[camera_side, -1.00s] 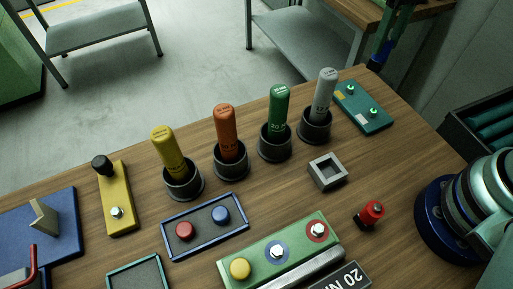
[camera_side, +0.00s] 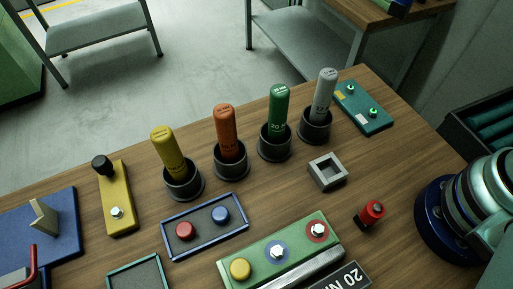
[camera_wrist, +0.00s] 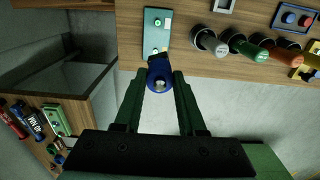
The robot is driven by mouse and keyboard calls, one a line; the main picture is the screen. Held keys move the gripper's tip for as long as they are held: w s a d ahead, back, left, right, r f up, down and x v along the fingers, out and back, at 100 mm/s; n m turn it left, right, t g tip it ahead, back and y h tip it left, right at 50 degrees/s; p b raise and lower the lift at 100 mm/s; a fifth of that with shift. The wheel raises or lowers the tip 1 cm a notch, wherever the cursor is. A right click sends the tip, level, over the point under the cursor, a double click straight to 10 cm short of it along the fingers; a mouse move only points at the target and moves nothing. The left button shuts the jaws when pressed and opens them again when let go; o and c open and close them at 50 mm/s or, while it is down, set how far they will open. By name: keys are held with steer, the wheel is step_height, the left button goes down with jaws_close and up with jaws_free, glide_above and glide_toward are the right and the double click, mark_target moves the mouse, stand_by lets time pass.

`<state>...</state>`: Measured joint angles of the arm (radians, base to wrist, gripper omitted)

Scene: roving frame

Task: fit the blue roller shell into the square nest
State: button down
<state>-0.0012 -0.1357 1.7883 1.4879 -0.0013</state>
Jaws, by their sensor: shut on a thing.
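My gripper (camera_wrist: 160,82) shows in the wrist view, its two dark green fingers shut on the blue roller shell (camera_wrist: 160,70). The shell is a short blue cylinder with a pale, hollow-looking end. In the picture it overlaps the lower end of the teal box, and the gap between them cannot be told. The square nest (camera_side: 327,173) is a grey square frame with a dark opening, lying on the wooden bench. Its edge also shows at the top of the wrist view (camera_wrist: 224,5), up and right of the gripper. My gripper is not in the side view.
Several upright handles in dark cups, among them green (camera_side: 278,110) and grey (camera_side: 324,98), stand beside the nest. A teal box (camera_side: 363,107) lies at the bench's far edge. A red-topped piece (camera_side: 371,212) stands nearer. Bare wood surrounds the nest.

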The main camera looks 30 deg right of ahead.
steer(key=s+a+n, duration=0.6)
steer(key=a+n, duration=0.1)
steer(key=a, duration=0.2)
steer(key=s+a+n, duration=0.6)
steer(key=a+n, duration=0.1)
steer(key=a, duration=0.2)
step_height(320, 180, down, 25)
steer(key=shift+w+f, duration=0.15)
steer(key=shift+f, duration=0.1)
steer(key=c, duration=0.5)
jaws_free()
